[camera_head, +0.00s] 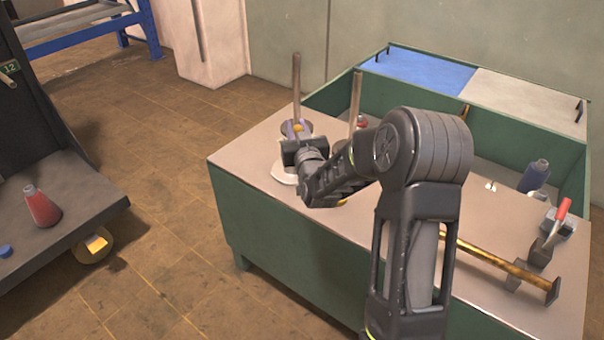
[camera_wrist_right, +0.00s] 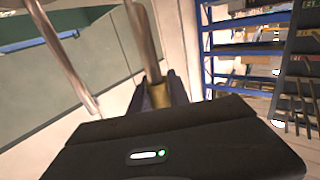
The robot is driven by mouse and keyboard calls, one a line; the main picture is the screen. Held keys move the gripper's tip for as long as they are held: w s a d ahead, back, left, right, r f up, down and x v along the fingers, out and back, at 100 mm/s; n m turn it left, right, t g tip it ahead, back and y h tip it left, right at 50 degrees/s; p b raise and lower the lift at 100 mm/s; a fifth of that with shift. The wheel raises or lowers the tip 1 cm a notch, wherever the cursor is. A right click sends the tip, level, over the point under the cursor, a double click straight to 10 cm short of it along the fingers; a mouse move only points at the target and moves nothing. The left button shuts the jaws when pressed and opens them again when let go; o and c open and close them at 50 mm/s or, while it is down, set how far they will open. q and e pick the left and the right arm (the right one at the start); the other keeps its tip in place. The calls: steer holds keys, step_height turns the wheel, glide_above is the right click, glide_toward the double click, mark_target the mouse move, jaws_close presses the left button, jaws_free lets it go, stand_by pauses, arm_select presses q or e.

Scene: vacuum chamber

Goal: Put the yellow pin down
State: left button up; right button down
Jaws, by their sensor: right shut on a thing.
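My right gripper (camera_head: 297,130) is over the far left corner of the green workbench's top (camera_head: 249,146). It is shut on the yellow pin (camera_head: 298,127), of which a small yellow part shows between the fingers. In the right wrist view the yellow pin (camera_wrist_right: 157,94) sits between the dark fingertips (camera_wrist_right: 158,92). A rod (camera_wrist_right: 143,40) rises in line with it; I cannot tell whether it is part of the pin. A pale round plate (camera_head: 283,175) lies under the gripper, partly hidden. Whether the pin touches anything below is hidden. My left gripper is not in view.
A second upright rod (camera_head: 355,95) stands close to the right of the gripper. A hammer-like brass bar (camera_head: 495,262), a dark blue bottle (camera_head: 535,175) and a red-handled tool (camera_head: 562,210) are at the bench's right. A red flask (camera_head: 42,206) stands on a grey surface at left.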

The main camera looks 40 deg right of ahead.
step_height(320, 180, down, 6)
steer(key=shift+b, duration=0.4)
steer(key=shift+f, duration=0.2)
steer(key=shift+f, duration=1.75)
steer(key=shift+b, duration=0.3)
steer(key=shift+f, duration=0.15)
steer(key=c, duration=1.2)
jaws_free()
steer(key=shift+c, duration=0.2)
